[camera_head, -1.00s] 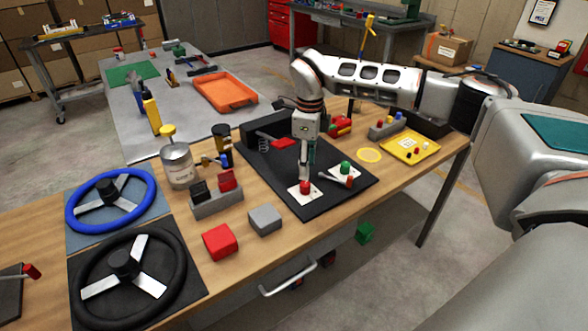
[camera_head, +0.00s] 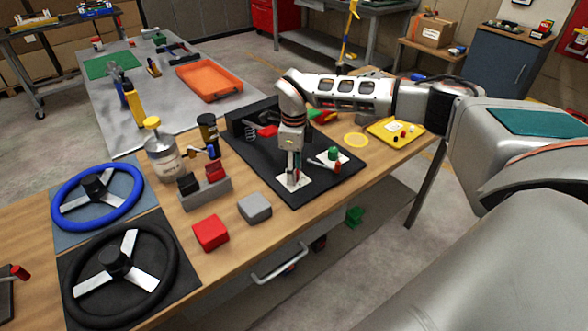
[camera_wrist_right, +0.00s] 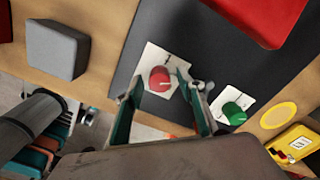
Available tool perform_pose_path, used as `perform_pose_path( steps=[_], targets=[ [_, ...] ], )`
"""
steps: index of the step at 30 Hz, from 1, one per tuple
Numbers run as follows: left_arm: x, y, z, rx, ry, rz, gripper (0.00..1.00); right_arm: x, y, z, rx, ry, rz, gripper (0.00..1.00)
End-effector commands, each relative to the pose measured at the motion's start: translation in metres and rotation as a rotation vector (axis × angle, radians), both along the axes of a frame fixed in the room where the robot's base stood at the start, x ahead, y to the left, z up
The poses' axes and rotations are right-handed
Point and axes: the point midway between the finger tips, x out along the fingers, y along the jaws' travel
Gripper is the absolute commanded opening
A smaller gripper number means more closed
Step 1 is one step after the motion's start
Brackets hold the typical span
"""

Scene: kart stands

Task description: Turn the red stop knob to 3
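The red knob (camera_wrist_right: 160,79) sits on a white plate (camera_wrist_right: 151,98) on the black panel (camera_wrist_right: 200,50) in the right wrist view. My right gripper (camera_wrist_right: 158,86) is open, with one fingertip on each side of the knob in that view; I cannot tell whether they touch it. In the head view my right gripper (camera_head: 292,179) points down over the white plate and hides the red knob. No numbers on the plate can be read. A green knob (camera_head: 333,153) sits on another white plate to the right. My left gripper is not in view.
A red-handled lever (camera_head: 324,163) lies close to the right gripper. A grey block (camera_head: 255,207) and a red block (camera_head: 211,232) stand left of the panel. Steering wheels (camera_head: 97,198) lie further left. A yellow tray (camera_head: 391,143) is at the right.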

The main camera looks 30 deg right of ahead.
Motion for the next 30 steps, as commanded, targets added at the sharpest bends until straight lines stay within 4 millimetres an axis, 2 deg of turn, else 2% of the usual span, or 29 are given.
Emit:
perform_pose_path(
  steps=[2,6,7,19,30],
  targets=[
    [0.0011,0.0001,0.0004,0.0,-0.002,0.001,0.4,0.0,0.0001,0.0001,0.0,0.0,0.0,0.39],
    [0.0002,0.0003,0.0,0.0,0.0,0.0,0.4,0.0,0.0001,0.0003,0.0,0.0,0.0,0.02],
    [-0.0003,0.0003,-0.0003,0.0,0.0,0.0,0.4,0.0,0.0001,0.0003,0.0,0.0,0.0,0.0],
    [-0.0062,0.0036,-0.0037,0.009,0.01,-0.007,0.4,0.0001,0.0002,0.0005,0.001,-0.001,-0.049,0.0],
    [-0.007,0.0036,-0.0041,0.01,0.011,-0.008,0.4,0.0,0.0006,0.0008,0.001,-0.001,-0.317,0.0]
  ],
)
